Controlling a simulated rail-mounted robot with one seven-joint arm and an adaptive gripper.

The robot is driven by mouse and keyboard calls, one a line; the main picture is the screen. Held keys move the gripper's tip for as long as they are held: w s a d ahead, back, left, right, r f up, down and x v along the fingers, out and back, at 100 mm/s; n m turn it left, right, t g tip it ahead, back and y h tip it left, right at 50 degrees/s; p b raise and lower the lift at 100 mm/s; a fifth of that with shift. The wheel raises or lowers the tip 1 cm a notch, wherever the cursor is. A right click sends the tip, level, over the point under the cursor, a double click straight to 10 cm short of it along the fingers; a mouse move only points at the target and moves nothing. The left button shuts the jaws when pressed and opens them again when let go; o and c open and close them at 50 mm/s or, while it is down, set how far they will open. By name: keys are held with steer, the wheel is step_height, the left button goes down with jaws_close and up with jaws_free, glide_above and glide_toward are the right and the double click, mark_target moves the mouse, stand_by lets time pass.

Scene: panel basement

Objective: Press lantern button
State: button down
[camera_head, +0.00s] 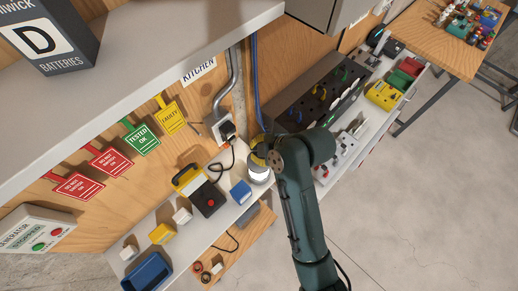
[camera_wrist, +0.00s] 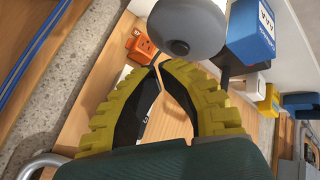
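A pale cylindrical object, which looks like the lantern (camera_head: 260,176), stands on the white shelf under my gripper (camera_head: 258,155). In the wrist view the lantern's grey rounded body (camera_wrist: 187,22) is at the top, with a dark round knob, seemingly its button (camera_wrist: 180,47), at its near end. My gripper's yellow ribbed fingers (camera_wrist: 158,66) curve together, their tips meeting just below and left of the knob in the picture. Nothing shows between them. I cannot tell whether the tips touch the lantern. In the head view my gripper partly hides its top.
A blue battery box (camera_head: 240,192) stands close beside the lantern. A yellow-and-black unit with a red button (camera_head: 209,202) and cable is further left. A socket (camera_head: 226,128) and conduit are on the wall behind. A black panel (camera_head: 318,95) lies to the right.

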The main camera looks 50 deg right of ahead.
steer(key=shift+r, duration=0.15)
step_height(320, 180, up, 5)
steer(key=p, duration=0.4)
steer(key=shift+r, duration=0.1)
stand_by(0.9)
